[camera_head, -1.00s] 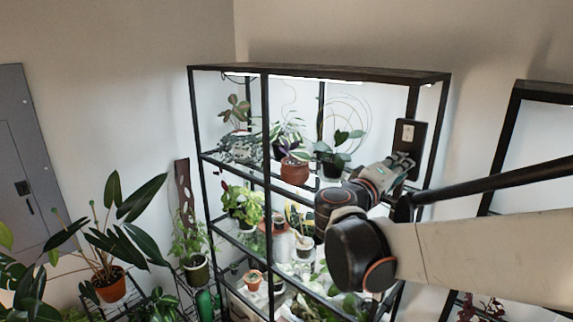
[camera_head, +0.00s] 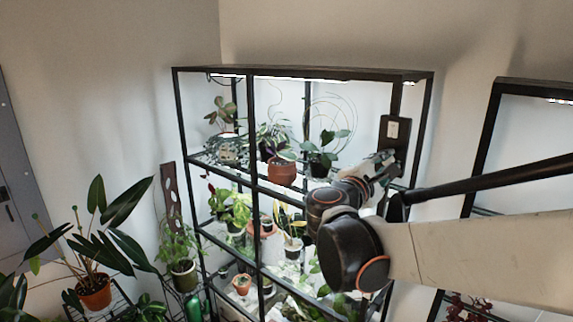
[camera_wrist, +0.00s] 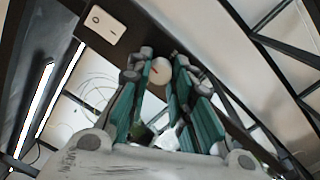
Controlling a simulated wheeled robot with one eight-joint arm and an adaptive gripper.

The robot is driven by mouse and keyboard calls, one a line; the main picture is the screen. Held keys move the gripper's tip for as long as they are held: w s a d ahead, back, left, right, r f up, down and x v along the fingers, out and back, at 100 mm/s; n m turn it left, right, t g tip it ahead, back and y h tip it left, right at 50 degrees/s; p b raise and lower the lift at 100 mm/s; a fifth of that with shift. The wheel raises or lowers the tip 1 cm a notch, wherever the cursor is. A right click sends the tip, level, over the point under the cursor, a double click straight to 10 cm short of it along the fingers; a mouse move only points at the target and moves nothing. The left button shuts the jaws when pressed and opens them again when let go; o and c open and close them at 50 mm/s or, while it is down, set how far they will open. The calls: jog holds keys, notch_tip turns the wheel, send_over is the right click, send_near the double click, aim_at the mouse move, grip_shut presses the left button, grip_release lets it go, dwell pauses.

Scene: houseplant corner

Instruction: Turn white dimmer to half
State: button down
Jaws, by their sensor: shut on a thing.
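In the head view my gripper (camera_head: 388,160) is at the lower part of the panel and hides the knob.
A white rocker switch (camera_wrist: 102,24) is on the same panel beside the knob; it also shows in the head view (camera_head: 393,130). A black shelf frame (camera_head: 300,73) holds several potted plants, including a terracotta pot (camera_head: 282,172) left of my gripper. Another dark frame (camera_head: 480,150) stands at right.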

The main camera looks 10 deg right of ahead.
jog(key=shift+s+a+r+n+t, duration=0.25)
jog(key=shift+a+n+t, duration=0.05)
jog(key=shift+n, duration=0.5)
jog(key=c, duration=1.7)
grip_release()
jog(key=shift+o, duration=1.4)
jog(key=shift+w, duration=0.15)
jog(key=shift+w+f, duration=0.15)
jog(key=shift+f, duration=0.05)
jog(key=shift+s+a, duration=0.1)
jog(key=shift+s, duration=0.2)
jog(key=r+v, duration=0.1)
jog(key=v, duration=0.9)
jog(key=shift+a+f, duration=0.45)
jog(key=shift+a, duration=0.1)
